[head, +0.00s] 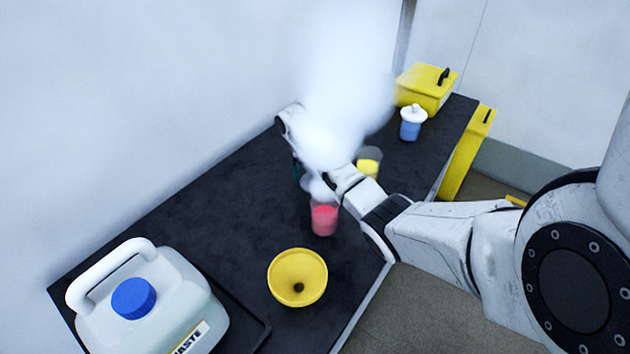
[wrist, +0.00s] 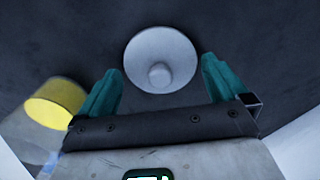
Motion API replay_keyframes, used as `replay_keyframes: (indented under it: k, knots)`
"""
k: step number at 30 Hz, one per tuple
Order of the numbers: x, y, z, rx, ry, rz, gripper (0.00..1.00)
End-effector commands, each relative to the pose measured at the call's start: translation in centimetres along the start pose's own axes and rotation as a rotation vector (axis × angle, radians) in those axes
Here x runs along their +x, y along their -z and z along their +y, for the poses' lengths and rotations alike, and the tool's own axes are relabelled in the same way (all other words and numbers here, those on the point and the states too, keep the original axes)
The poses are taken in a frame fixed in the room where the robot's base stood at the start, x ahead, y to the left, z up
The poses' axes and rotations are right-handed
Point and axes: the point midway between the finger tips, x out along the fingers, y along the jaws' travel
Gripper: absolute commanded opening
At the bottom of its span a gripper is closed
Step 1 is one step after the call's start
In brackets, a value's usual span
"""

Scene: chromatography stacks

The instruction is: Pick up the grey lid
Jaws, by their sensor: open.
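The grey lid (wrist: 161,59) is a pale round disc with a knob in its middle, seen from above in the wrist view against the dark bench top. My gripper (wrist: 162,68) is open, with one teal finger on each side of the lid. No contact shows, and the height between fingers and lid is hard to judge. In the head view white vapour covers most of my gripper, and only a sliver of teal shows at its lower left edge. I cannot make out the lid there.
A beaker with pink liquid (head: 324,220) and one with yellow (head: 369,165) stand close to my wrist. A yellow funnel (head: 297,264), a white waste can (head: 150,300), a blue jar (head: 410,130) and a yellow box (head: 424,97) also stand on the black bench (head: 190,225).

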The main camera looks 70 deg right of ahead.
Motion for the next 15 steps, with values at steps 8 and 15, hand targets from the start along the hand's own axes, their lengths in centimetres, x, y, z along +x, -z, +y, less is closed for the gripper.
replay_keyframes:
  k: [8,15]
  knots:
    - [0.81,-0.01,0.00,0.000,0.001,0.000,1.00]
    - [0.79,-0.02,0.01,0.000,0.000,0.000,0.83]
